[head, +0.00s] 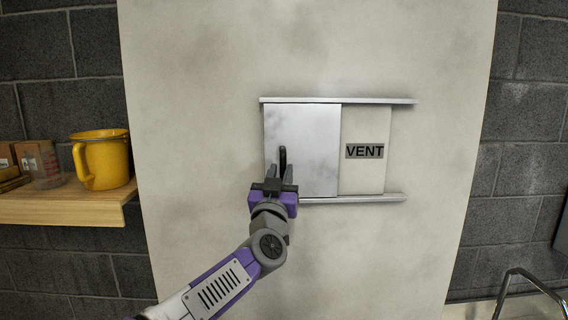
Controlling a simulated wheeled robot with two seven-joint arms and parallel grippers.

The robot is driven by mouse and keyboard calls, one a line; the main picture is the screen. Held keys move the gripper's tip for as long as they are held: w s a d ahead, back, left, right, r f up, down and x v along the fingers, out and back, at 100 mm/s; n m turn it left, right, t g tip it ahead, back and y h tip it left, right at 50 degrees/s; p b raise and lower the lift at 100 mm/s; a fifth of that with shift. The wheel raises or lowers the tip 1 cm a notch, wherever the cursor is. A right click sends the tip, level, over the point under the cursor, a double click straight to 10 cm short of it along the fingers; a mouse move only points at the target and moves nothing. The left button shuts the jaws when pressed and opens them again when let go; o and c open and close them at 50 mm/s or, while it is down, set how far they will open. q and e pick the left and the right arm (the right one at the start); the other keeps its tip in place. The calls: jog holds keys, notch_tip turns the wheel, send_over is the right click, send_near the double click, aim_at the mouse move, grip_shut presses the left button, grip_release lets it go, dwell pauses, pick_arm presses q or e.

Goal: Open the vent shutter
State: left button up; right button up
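The vent shutter (315,140) is a smooth grey metal panel between two horizontal rails, at the left part of the track. Its dark upright handle (283,155) is near the panel's left side. A pale panel with a "VENT" label (364,151) shows to the right of the shutter. My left gripper (280,173) is at the lower part of the handle, with its two fingers apart and the handle between them in the picture. Whether the fingers touch the handle cannot be told. My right gripper is not in view.
The top rail (370,100) and bottom rail (360,199) run on to the right past the shutter. A wooden shelf (70,208) at the left holds a yellow jug (106,160), a glass and boxes. A metal bar (520,272) curves at the lower right.

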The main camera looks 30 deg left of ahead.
aim_at(303, 154)
pick_arm(q)
jog(key=shift+x, duration=1.25)
jog(key=shift+p, duration=0.3)
jog(key=shift+w, duration=0.15)
jog(key=shift+w, duration=0.1)
grip_shut()
